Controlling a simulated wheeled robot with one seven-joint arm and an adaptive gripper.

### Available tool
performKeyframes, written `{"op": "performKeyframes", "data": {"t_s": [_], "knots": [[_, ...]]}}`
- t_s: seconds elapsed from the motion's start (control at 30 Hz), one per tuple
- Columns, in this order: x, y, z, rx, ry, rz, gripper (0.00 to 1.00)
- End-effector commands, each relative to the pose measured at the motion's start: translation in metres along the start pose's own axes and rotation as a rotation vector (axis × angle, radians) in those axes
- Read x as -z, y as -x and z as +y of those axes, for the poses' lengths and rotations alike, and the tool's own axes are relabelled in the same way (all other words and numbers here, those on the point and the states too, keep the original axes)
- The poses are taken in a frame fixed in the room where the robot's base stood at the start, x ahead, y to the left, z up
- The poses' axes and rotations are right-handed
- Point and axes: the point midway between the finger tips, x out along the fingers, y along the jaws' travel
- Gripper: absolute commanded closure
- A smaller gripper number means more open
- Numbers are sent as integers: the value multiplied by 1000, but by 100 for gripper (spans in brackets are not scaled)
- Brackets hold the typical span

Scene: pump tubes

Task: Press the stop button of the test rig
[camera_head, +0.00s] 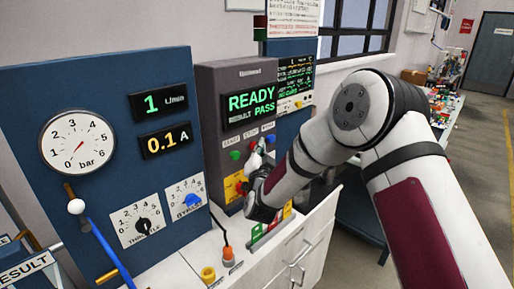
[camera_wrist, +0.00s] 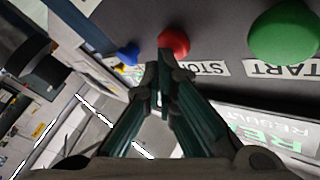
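The test rig's grey control box (camera_head: 207,90) shows "READY" and "RESULT PASS" on its screen (camera_head: 250,103). In the wrist view the red stop button (camera_wrist: 174,40) sits beside an upside-down STOP label (camera_wrist: 208,68). My gripper (camera_wrist: 165,62) is shut and empty, its dark green fingers meeting at the tips. The tips overlap the edge of the red button in this view; I cannot tell whether they touch it. In the head view my gripper (camera_head: 256,160) is in front of the button row and largely hides the red button.
The green start button (camera_wrist: 284,34) and the blue button (camera_wrist: 128,54) flank the red one. A yellow panel with a red knob (camera_head: 236,187) is below the row. The blue panel with gauge (camera_head: 77,142) and dials stands left. A white cabinet (camera_head: 300,250) is below.

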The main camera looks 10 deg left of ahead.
Motion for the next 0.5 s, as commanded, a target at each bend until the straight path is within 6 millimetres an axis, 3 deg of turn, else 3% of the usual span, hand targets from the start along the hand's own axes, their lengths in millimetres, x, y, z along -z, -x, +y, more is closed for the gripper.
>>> {"op": "performKeyframes", "data": {"t_s": [0.03,0.17,0.5], "knots": [[-1,-1,-8,14,-6,-1,100],[2,2,-6,14,-5,-1,100],[18,24,12,6,-2,-1,100]]}}
